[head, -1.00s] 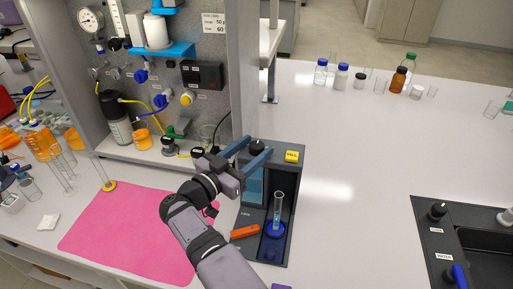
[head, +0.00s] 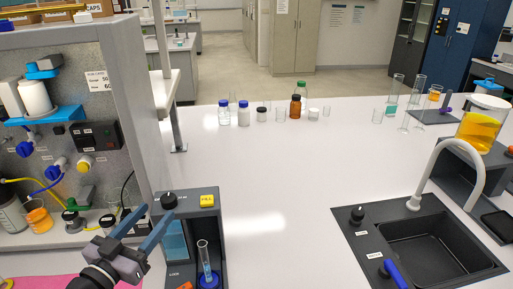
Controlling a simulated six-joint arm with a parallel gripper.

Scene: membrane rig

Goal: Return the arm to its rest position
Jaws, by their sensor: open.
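My gripper (head: 148,222) is at the lower left of the head view, with two blue-grey fingers spread apart and nothing seen between them. Its fingers reach over the left side of a dark open-fronted rig box (head: 207,228), near the black knob (head: 169,201) on its top. I cannot tell whether a finger touches the box. A clear graduated cylinder (head: 205,257) stands upright on a blue base (head: 208,280) in the box's right bay. Most of my arm is below the picture's edge.
A grey panel (head: 108,95) with valves and tubing stands at left. A pink mat (head: 60,283) lies below it. A dark sink (head: 425,245) with a pale tap (head: 470,150) is at right. Several bottles (head: 243,114) stand at the back. The middle bench is clear.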

